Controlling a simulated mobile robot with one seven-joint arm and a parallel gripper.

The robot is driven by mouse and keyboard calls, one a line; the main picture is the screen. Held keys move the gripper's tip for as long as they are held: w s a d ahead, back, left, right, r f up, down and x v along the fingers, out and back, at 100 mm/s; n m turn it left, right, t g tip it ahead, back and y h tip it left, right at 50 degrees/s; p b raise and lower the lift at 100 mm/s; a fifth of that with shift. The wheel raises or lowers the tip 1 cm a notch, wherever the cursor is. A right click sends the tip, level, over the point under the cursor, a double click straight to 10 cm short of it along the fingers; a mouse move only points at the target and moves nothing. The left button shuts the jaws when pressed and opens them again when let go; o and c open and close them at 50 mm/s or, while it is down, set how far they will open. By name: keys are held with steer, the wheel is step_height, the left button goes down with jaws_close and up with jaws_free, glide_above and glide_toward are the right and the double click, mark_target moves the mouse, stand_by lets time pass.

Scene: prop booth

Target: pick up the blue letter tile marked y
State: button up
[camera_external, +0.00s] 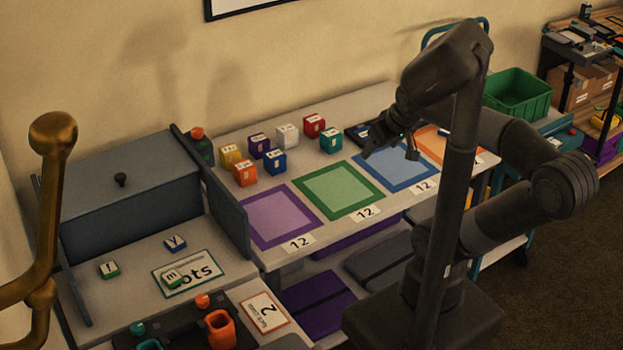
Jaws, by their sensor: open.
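The blue letter tile marked y (175,242) lies on the grey surface at the left, in front of the dark lidded box. A green tile (109,269) lies to its left. Another green-edged tile (172,279) rests on a white card (188,274) with a green border, just below the y tile. My gripper (388,153) is open and looks empty. It is above the table near the blue square, far to the right of the y tile. The arm partly hides that side of the table.
Several coloured cubes (245,173) stand at the back of the table. A dark upright panel (229,215) separates the tile area from the table with the coloured squares. A brass post (45,200) rises at the left. Orange and teal cups (220,329) stand at the front.

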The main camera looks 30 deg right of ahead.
steer(key=w+a+r+g, duration=0.1)
steer(key=w+a+r, duration=0.2)
steer(key=w+a, duration=0.6)
steer(key=w+a+f, duration=0.3)
steer(key=w+a, duration=0.2)
steer(key=a, duration=0.2)
steer(key=w+a+f+n+g, duration=0.1)
steer(key=w+a+f, duration=0.2)
steer(key=w+a, duration=0.3)
steer(key=w+a+f+g, duration=0.1)
steer(key=w+a+f, duration=0.2)
steer(key=w+a, duration=0.3)
steer(key=shift+a+f+n+y, duration=0.2)
steer(key=shift+a, duration=0.6)
steer(key=shift+a+f+n+y, duration=0.15)
steer(key=shift+a+n+y, duration=0.05)
steer(key=shift+a, duration=0.6)
steer(key=g, duration=0.1)
glide_above(174, 242)
steer(key=s+d, duration=0.1)
step_height(174, 242, down, 11)
steer(key=shift+h, duration=0.3)
steer(key=f, duration=0.7)
steer(key=w+f, duration=0.1)
steer(key=f, duration=0.3)
steer(key=shift+a, duration=0.4)
steer(key=shift+c, duration=0.3)
steer(key=c, duration=1)
